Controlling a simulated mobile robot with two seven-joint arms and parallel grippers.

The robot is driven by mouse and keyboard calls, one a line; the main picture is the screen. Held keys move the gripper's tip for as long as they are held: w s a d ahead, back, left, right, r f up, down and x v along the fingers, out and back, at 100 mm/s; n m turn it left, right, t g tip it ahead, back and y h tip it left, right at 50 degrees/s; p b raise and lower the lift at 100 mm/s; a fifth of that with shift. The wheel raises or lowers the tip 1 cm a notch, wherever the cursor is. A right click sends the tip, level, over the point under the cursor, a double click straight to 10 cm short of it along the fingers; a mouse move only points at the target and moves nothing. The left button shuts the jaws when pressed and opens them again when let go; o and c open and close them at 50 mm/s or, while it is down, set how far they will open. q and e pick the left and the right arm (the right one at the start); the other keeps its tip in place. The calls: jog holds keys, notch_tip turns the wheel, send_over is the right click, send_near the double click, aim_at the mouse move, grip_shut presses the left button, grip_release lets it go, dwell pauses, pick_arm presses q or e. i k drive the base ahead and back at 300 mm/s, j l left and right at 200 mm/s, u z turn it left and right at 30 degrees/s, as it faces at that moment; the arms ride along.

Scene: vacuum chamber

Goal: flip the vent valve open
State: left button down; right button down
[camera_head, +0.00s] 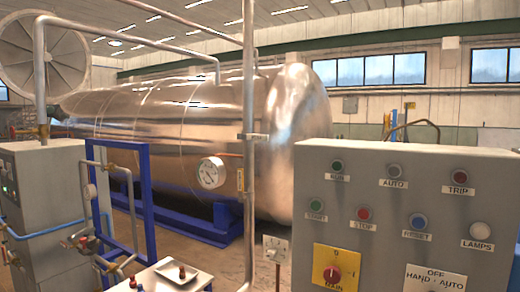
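No part is clearly marked as the vent valve. Small red-handled valve fittings (77,241) sit on the pipework at the left, beside the blue frame (146,190). A small yellow part (240,180) is on the vertical pipe (249,110) in the middle, near a round white gauge (212,172); I cannot tell whether it is a handle or a tag. Whether any of these valves is open or shut is too small to tell. Neither of my grippers is in view.
A large shiny metal tank (190,125) lies behind the pipes. A grey control panel (310,200) with buttons stands close at the right. A grey cabinet (45,190) stands at the left. A white tray (180,277) with small items is at the bottom.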

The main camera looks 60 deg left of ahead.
aim_at(261, 138)
jog(key=k+j, duration=0.15)
jog(key=j, duration=0.2)
jog(key=k+j, duration=0.15)
jog(key=j, duration=0.25)
jog(key=k+j, duration=0.1)
jog(key=j, duration=0.25)
jog(key=k+j+z, duration=0.1)
jog(key=j, duration=0.25)
jog(key=k+j, duration=0.05)
